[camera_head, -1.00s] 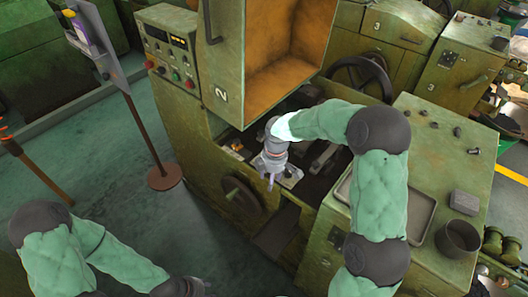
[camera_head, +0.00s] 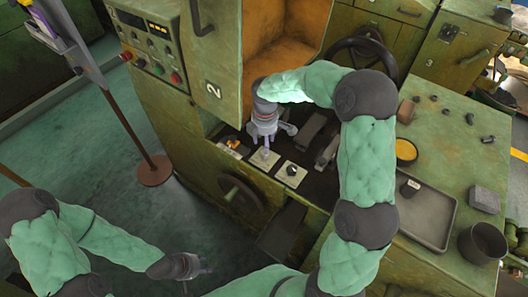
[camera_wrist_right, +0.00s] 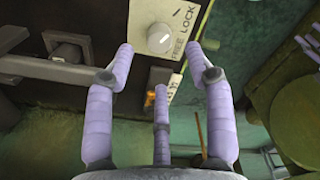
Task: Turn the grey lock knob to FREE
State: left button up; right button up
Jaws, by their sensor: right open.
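The grey lock knob (camera_wrist_right: 160,38) sits on a pale plate (camera_wrist_right: 150,14) marked FREE and LOCK in the right wrist view. I cannot tell which word it points to. My right gripper (camera_wrist_right: 165,62) is open, its fingers spread just short of the plate, with nothing between them. In the head view the right gripper (camera_head: 264,136) hangs over a row of small plates in the machine's open bay, partly hiding the middle plate (camera_head: 263,159). My left gripper (camera_head: 203,265) is low at the left, away from the machine; its fingers are too small to read.
A plate with a black knob (camera_head: 291,172) lies to the right of the gripper. A handwheel (camera_head: 240,195) is below the bay. An orange-lined hood (camera_head: 275,50) stands open above. A tray (camera_head: 428,222) and a dark cup (camera_head: 482,243) stand on the right cabinet.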

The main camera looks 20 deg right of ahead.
notch_tip(320, 180, down, 6)
jog(key=shift+w+f+b, duration=0.1)
jog(key=shift+f+b, duration=0.1)
jog(key=shift+b, duration=0.7)
grip_shut()
